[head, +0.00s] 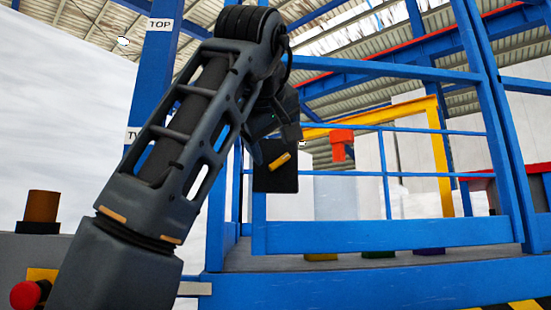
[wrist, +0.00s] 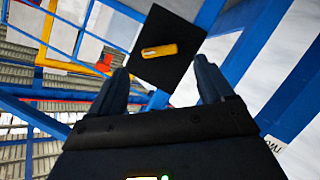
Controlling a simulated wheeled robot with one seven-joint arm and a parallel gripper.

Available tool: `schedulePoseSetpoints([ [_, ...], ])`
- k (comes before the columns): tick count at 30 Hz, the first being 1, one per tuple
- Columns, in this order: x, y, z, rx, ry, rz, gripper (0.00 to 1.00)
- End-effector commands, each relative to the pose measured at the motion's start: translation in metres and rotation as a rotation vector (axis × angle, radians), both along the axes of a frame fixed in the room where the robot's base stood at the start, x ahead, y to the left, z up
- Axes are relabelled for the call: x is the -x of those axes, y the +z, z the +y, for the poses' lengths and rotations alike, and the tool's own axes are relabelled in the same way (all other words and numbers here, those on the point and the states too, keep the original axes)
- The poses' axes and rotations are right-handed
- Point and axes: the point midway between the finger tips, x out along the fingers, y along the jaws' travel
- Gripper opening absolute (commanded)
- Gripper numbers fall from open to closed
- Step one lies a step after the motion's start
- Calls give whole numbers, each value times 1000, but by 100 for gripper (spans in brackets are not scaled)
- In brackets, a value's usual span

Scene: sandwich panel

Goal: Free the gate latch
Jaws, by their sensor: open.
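The gate latch (head: 280,160) is a small yellow-orange bar on a square black plate (head: 272,181) on the blue gate (head: 350,235). In the wrist view the latch (wrist: 160,50) lies nearly level on the black plate (wrist: 166,70), ahead of my fingers. My gripper (wrist: 164,80) is open, with its two dark fingers apart and nothing between them. The latch appears beyond the fingertips, and no contact shows. In the head view my arm reaches up and over to the plate, and its dark wrist partly covers the plate's upper left; the fingertips are hard to make out there.
A blue post (head: 160,80) with a "TOP" label stands left of the gate. Blue rails surround the plate. Behind the gate are a yellow frame (head: 437,150) and an orange-red part (head: 341,140). A brown cylinder (head: 42,206) and a red knob (head: 25,295) are at left.

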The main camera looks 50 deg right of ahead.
Motion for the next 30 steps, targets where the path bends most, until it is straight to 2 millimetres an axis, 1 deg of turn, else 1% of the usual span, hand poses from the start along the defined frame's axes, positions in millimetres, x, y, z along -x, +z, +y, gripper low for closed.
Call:
schedulePoseSetpoints([
  [1,-4,-3,-7,-1,-3,3,81],
  [6,-18,-11,-28,0,-2,2,81],
  [12,-30,-17,-45,1,0,1,81],
  [16,-32,-19,-50,2,-1,1,81],
  [23,-32,-20,-50,2,-1,-1,81],
  [30,-32,-19,-50,2,-1,-1,59],
])
